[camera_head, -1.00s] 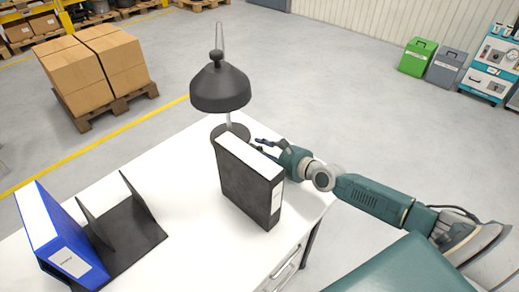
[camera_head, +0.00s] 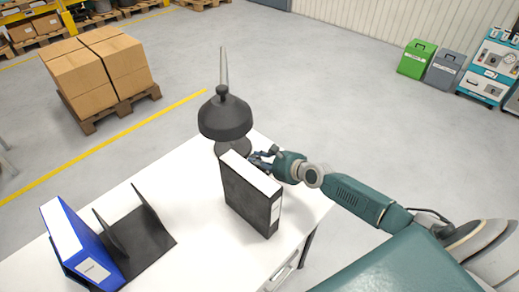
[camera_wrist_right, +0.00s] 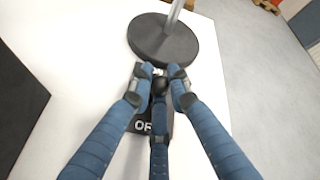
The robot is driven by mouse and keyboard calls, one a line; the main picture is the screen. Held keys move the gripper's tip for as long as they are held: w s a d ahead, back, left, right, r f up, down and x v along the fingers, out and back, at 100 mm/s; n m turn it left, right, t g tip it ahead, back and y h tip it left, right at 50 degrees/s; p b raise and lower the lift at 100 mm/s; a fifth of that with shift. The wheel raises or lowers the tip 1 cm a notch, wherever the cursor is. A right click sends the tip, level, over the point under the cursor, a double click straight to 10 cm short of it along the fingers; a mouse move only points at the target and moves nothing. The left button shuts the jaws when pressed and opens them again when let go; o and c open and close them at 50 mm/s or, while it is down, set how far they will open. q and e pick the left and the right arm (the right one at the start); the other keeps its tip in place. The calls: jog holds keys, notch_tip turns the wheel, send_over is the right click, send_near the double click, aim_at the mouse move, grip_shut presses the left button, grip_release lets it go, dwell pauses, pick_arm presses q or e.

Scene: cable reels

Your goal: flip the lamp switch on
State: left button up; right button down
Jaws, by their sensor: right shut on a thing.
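The lamp has a dark shade (camera_head: 225,118) and a round base (camera_head: 233,145) at the table's far end; the base (camera_wrist_right: 165,42) also shows at the top of the right wrist view. Just in front of it is a dark switch box (camera_wrist_right: 141,126) with white lettering, partly reading "OF". A black knob (camera_wrist_right: 160,86) stands up from it. My right gripper (camera_wrist_right: 160,78) is shut around the knob, with its fingers hiding much of the box. In the head view this gripper (camera_head: 262,157) is behind the black binder, which hides the switch. My left gripper is out of view.
The black binder (camera_head: 247,198) stands upright close to my right gripper. A blue binder (camera_head: 80,245) and a dark holder (camera_head: 145,240) are at the left on the white table (camera_head: 195,190). The tabletop between them is clear. Boxes (camera_head: 98,75) on a pallet stand beyond.

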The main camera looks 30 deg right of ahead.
jog(key=g+p, duration=0.1)
jog(key=p, duration=0.2)
jog(key=w+g+p, duration=0.1)
jog(key=p, duration=0.2)
jog(key=r+g+h+p, duration=0.1)
jog(key=p, duration=0.3)
jog(key=shift+w+a+g, duration=0.2)
jog(key=shift+a+g, duration=0.15)
jog(key=shift+g, duration=0.05)
jog(key=shift+w+a+f+g+p, duration=0.1)
jog(key=shift+w+g+p, duration=0.1)
jog(key=shift+g+p, duration=0.25)
jog(key=shift+w+f+g+h, duration=0.1)
jog(key=shift+f+g+h, duration=0.1)
jog(key=shift+g+h, duration=0.1)
jog(key=shift+w+f+g, duration=0.1)
jog(key=shift+f+g, duration=0.1)
jog(key=shift+g, duration=0.05)
jog(key=shift+w+f+g+h, duration=0.2)
jog(key=shift+g+h, duration=0.1)
jog(key=shift+g, duration=0.4)
jog(key=c, duration=1.9)
grip_release()
